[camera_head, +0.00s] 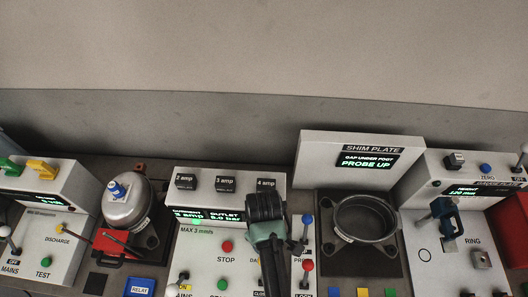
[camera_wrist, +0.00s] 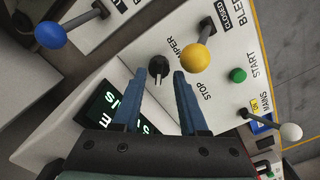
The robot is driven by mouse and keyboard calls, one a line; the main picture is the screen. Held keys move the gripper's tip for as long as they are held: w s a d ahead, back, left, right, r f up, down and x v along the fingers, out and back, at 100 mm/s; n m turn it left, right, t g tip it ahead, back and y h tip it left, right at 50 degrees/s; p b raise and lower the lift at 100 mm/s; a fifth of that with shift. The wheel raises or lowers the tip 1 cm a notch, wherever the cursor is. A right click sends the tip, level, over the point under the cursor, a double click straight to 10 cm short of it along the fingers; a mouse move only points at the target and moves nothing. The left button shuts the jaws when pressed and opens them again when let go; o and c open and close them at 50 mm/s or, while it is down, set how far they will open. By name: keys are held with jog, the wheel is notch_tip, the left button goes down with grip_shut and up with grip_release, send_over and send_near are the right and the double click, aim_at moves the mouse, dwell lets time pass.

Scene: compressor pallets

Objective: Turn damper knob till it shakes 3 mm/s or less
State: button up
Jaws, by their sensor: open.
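The black damper knob (camera_wrist: 153,71) sits on the white panel (camera_wrist: 130,50) in the wrist view, next to a partly hidden label ending "MPER". My gripper (camera_wrist: 169,68) is open, its two blue fingers pointing at the panel. The left fingertip overlaps the knob in the picture; I cannot tell whether they touch. A dark display (camera_wrist: 103,112) with green digits shows beside the left finger, partly hidden, so its vibration value cannot be read. In the head view my arm covers the knob; "MAX 3 mm/s" is printed on the panel (camera_head: 208,245).
A yellow ball lever (camera_wrist: 196,57) stands close to the right finger. A green START button (camera_wrist: 237,75), a white ball lever (camera_wrist: 291,131) and a blue ball lever (camera_wrist: 50,35) are farther out. In the head view, a red ball lever (camera_head: 307,266) and a round black housing (camera_head: 364,220) are to the right.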

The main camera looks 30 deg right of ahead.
jog(key=shift+f, duration=1.45)
grip_shut()
